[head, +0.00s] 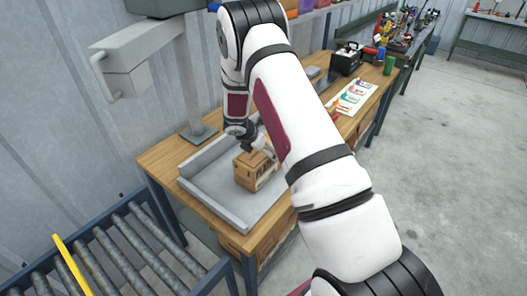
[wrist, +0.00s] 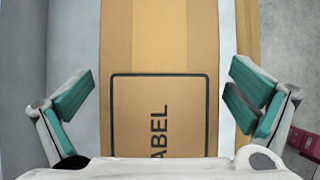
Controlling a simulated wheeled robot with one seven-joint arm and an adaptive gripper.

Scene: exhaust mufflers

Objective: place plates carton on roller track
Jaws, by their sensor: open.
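The carton (head: 251,172) is a small brown box standing in a grey tray (head: 247,218) on the wooden bench. In the wrist view the carton (wrist: 160,45) fills the middle, with a tape strip and a black-framed label on its top. My gripper (wrist: 160,105) is open above the carton, one teal-padded finger on each side and apart from it. In the head view my gripper (head: 258,146) is at the carton's top, partly hidden by my arm. The roller track (head: 135,245) is at the lower left, with grey rollers, a blue frame and a yellow bar across it.
The tray has raised walls around the carton. A grey post (head: 190,85) stands on the bench behind the tray. A black device (head: 346,58) and a paper sheet (head: 352,96) are farther along the bench. The floor at right is clear.

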